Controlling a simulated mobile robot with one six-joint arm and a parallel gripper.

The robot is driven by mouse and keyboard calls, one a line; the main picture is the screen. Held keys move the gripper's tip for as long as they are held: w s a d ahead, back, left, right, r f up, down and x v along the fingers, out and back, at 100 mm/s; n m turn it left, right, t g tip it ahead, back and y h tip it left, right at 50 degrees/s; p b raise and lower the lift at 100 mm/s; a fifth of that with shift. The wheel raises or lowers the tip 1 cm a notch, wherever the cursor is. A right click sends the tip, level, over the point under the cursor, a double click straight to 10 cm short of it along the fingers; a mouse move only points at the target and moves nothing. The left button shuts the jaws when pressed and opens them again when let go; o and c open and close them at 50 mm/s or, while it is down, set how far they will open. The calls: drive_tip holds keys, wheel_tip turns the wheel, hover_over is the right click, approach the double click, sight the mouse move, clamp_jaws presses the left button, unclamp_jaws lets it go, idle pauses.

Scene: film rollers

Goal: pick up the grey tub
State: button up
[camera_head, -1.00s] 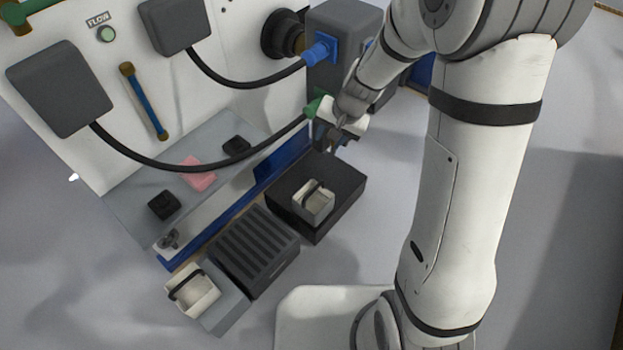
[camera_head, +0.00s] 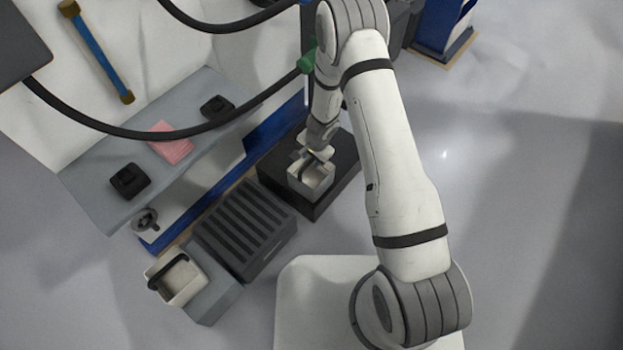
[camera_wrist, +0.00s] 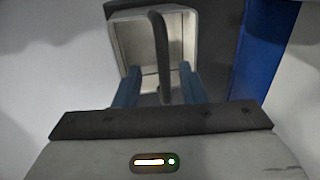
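The grey tub (camera_head: 312,184) is an open square box with a dark arched handle, and it rests on the black block at the right end of the row. My gripper (camera_head: 317,152) is right over it, pointing down. In the wrist view the tub (camera_wrist: 128,42) is ahead of my gripper (camera_wrist: 159,72). Its handle (camera_wrist: 159,45) runs between the two blue fingers, which stand apart with gaps on both sides. My wrist hides part of the tub in the head view.
The black block (camera_head: 340,190) carries the tub. A ribbed dark grey rack (camera_head: 246,228) stands to its left, then a cream tub (camera_head: 180,282) with a dark handle on a grey block (camera_head: 215,297). A grey shelf (camera_head: 95,180) holds a pink cloth (camera_head: 170,142).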

sight(307, 164)
drive_tip(key=f+b, duration=0.1)
drive_tip(key=f, duration=0.1)
drive_tip(key=a+f+b, duration=0.1)
drive_tip(key=f, duration=0.2)
drive_tip(key=shift+w+a, duration=0.2)
drive_tip(key=shift+c, duration=0.5)
clamp_jaws()
